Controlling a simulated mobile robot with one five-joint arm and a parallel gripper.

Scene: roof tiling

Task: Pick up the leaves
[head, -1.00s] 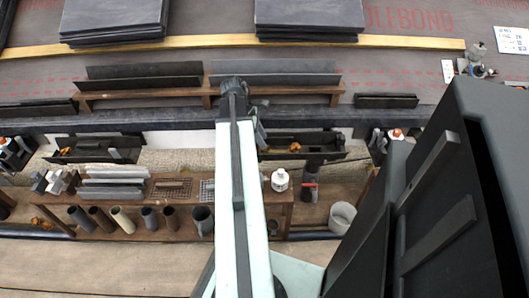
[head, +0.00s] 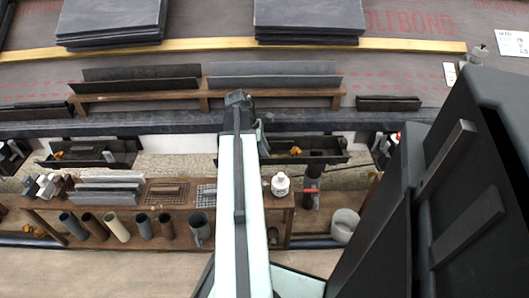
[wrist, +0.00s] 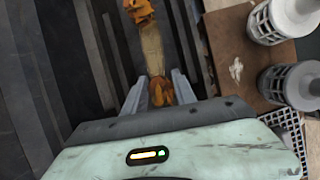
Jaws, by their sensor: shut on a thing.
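In the wrist view my gripper (wrist: 159,82) is shut on a clump of orange-brown leaves (wrist: 161,93), which sits between its two grey fingers. A second orange clump of leaves (wrist: 138,10) lies farther ahead on a tan strip between dark edges. In the head view my gripper (head: 258,135) is mostly hidden by my pale arm, beside the right dark gutter piece (head: 325,158). Orange leaves (head: 295,151) lie in that gutter piece. More leaves (head: 58,155) lie in the left gutter piece (head: 120,147). Other orange leaves (head: 35,231) lie low at the left.
A wooden bench (head: 255,201) holds pipes, grey blocks and a white bottle (head: 280,184). A light bucket (head: 345,225) stands right of it. Slate stacks (head: 308,20) lie on the roof above. The front floor (head: 110,275) is clear.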

